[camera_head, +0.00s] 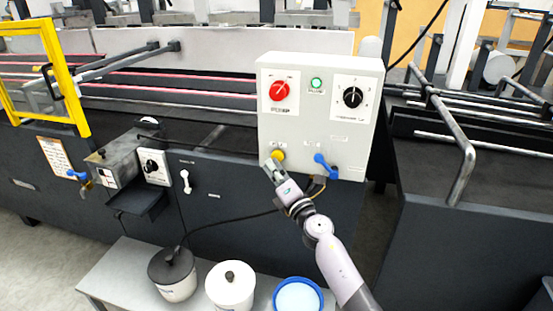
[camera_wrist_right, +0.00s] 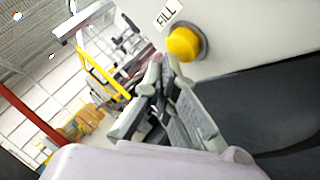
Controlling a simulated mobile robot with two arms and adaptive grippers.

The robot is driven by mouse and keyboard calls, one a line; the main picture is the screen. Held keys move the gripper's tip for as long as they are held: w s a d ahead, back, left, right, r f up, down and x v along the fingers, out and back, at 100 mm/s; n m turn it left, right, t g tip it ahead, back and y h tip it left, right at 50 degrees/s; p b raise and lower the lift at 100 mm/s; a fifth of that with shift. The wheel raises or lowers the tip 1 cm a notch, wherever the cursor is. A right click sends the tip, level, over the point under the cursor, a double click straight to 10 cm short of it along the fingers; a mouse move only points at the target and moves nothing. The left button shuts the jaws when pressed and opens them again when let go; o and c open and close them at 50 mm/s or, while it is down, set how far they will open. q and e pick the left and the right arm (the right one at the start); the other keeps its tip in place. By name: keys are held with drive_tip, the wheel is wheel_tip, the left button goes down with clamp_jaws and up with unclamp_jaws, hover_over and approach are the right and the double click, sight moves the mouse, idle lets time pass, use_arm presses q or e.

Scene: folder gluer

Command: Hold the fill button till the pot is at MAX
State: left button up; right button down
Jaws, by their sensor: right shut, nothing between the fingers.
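The yellow fill button (camera_head: 278,155) is at the lower left of the white control box (camera_head: 320,120). It also shows in the right wrist view (camera_wrist_right: 184,43), beside a FILL label (camera_wrist_right: 167,13). My right gripper (camera_head: 271,165) is shut and empty, its fingertips close to the button; I cannot tell whether they touch it. In the wrist view the fingertips (camera_wrist_right: 162,64) appear just left of the button. A grey metal unit (camera_head: 113,165) with a blue-handled tap is on the machine at left; I cannot tell whether it is the pot. No MAX mark is readable. My left gripper is out of view.
The box also carries a red knob (camera_head: 279,91), a green lamp (camera_head: 317,83), a black dial (camera_head: 353,97) and a blue lever (camera_head: 325,165). Below, a bench (camera_head: 118,272) holds a black-lidded pot (camera_head: 175,285), a white-lidded pot (camera_head: 230,292) and a blue-rimmed container (camera_head: 298,296).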

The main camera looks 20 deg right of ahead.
drive_tip(key=shift+w+d, duration=0.3)
drive_tip(key=shift+w, duration=0.2)
idle(0.8)
idle(1.2)
drive_tip(key=shift+s+a, duration=0.5)
drive_tip(key=shift+s, duration=0.25)
drive_tip(key=s+a, duration=0.1)
drive_tip(key=s+a+p, duration=0.1)
drive_tip(key=s+p, duration=0.1)
drive_tip(key=s, duration=0.1)
drive_tip(key=shift+s+a, duration=0.1)
drive_tip(key=shift+a, duration=0.3)
